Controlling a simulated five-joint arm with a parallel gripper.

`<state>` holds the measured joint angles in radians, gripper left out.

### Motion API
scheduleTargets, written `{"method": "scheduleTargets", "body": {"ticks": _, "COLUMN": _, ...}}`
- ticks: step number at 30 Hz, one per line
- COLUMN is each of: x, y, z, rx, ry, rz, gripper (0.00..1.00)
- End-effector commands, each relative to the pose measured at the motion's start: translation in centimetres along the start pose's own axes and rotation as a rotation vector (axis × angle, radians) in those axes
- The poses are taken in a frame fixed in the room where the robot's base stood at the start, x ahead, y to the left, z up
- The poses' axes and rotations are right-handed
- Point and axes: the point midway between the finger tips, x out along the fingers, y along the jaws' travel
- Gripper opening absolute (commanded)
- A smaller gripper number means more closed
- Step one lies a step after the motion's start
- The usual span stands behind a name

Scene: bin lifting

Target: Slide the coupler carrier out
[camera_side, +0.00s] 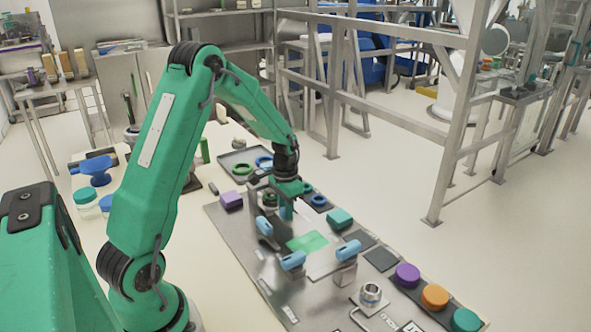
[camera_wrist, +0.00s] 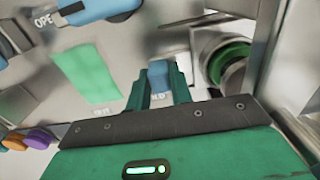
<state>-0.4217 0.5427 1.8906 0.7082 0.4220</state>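My gripper (camera_side: 287,207) is low over the far part of the metal panel (camera_side: 240,232). In the wrist view its two green fingers (camera_wrist: 160,82) stand on either side of a blue tab (camera_wrist: 159,72). I cannot tell whether they press on it or only stand around it. A round metal coupler with a green ring (camera_wrist: 232,62) is just right of the fingers in the wrist view. In the side view it is partly hidden beside my gripper (camera_side: 270,199). The carrier's outline is not clear. A green rectangle (camera_side: 307,242) lies on the panel nearby.
Blue handles (camera_side: 293,261) and (camera_side: 348,250) stand on the panel nearer the camera. A purple block (camera_side: 231,200) and a teal block (camera_side: 340,218) flank the work area. Purple (camera_side: 407,274), orange (camera_side: 435,296) and teal (camera_side: 466,320) knobs line the right edge. A ring tray (camera_side: 245,163) lies behind.

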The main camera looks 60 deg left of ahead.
Motion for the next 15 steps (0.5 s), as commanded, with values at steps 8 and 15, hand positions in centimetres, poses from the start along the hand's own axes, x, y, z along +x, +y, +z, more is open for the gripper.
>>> {"method": "scheduleTargets", "body": {"ticks": 8, "x": 0.0, "y": 0.7, "z": 0.0, "rx": 0.003, "ry": -0.001, "rz": 0.0, "gripper": 0.0}}
{"method": "scheduleTargets", "body": {"ticks": 15, "x": -0.1, "y": 4.4, "z": -0.1, "rx": 0.006, "ry": 0.001, "rz": 0.0, "gripper": 0.0}}
